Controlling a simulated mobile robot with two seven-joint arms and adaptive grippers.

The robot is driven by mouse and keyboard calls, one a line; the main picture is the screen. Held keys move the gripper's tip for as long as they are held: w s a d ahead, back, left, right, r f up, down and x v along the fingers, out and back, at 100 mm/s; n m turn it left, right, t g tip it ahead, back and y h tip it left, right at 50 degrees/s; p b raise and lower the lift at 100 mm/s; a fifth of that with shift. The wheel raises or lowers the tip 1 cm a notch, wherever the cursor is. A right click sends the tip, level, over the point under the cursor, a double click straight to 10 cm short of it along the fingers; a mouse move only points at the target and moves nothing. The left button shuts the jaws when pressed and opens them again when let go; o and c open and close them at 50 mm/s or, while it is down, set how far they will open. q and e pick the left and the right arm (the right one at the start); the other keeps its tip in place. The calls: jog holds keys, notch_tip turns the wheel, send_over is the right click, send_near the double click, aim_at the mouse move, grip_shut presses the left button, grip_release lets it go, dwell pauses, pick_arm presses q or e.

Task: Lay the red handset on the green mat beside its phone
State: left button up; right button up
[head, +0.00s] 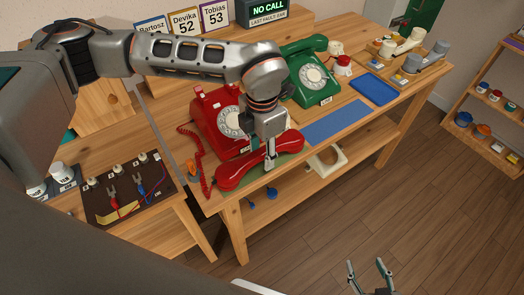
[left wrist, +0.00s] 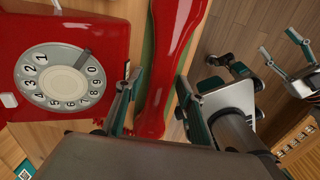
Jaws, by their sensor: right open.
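The red phone (head: 222,122) stands on the table with its dial facing up; it also fills the left side of the left wrist view (left wrist: 65,80). The red handset (head: 232,178) lies in front of it, over the green mat (head: 290,157), most of which is hidden. My left gripper (head: 270,163) points down at the middle of the handset. In the left wrist view its fingers (left wrist: 160,88) stand on either side of the handset (left wrist: 172,45), with a gap visible on the phone side. My right gripper (head: 370,265) is open and empty, low above the floor.
The red coiled cord (head: 192,145) runs left of the phone. A green phone (head: 310,75), a blue mat (head: 335,122) and a blue tray (head: 375,89) lie to the right. A dark tool mat (head: 130,200) is on the left bench.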

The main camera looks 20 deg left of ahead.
aim_at(262, 151)
pick_arm(q)
notch_tip(262, 151, up, 12)
jog(key=shift+r+p, duration=0.15)
jog(key=shift+p, duration=0.2)
dwell(0.5)
